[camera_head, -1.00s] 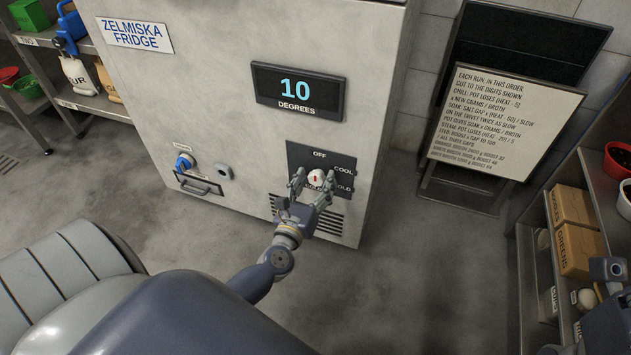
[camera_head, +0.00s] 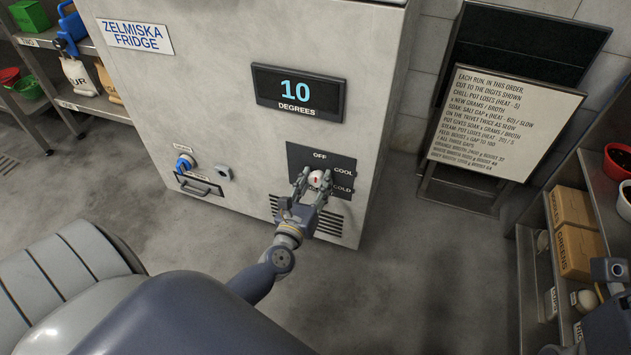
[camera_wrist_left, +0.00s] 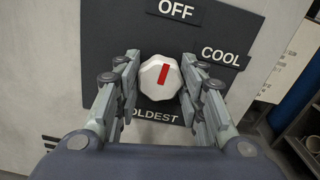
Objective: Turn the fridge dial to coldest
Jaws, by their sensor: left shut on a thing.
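The fridge dial (camera_head: 319,178) is a white faceted knob with a red mark on a dark plate (camera_head: 299,156) low on the fridge front (camera_head: 215,110). In the left wrist view, the dial (camera_wrist_left: 160,78) has its red mark pointing up, slightly right, toward the OFF label (camera_wrist_left: 176,9). The COOL label (camera_wrist_left: 221,56) is at right. The COLDEST label (camera_wrist_left: 155,116) is below the dial, partly hidden by a finger. My left gripper (camera_head: 314,182) is shut on the dial, one finger on each side. The fridge display (camera_head: 297,91) reads 10 degrees. My right gripper's fingers are not seen.
A smaller blue dial (camera_head: 185,163) and a drawer handle (camera_head: 199,184) are to the left on the fridge. A vent (camera_head: 329,223) lies below the plate. A sign board (camera_head: 500,120) stands at right, near a shelf with boxes (camera_head: 575,205). The floor in front is clear.

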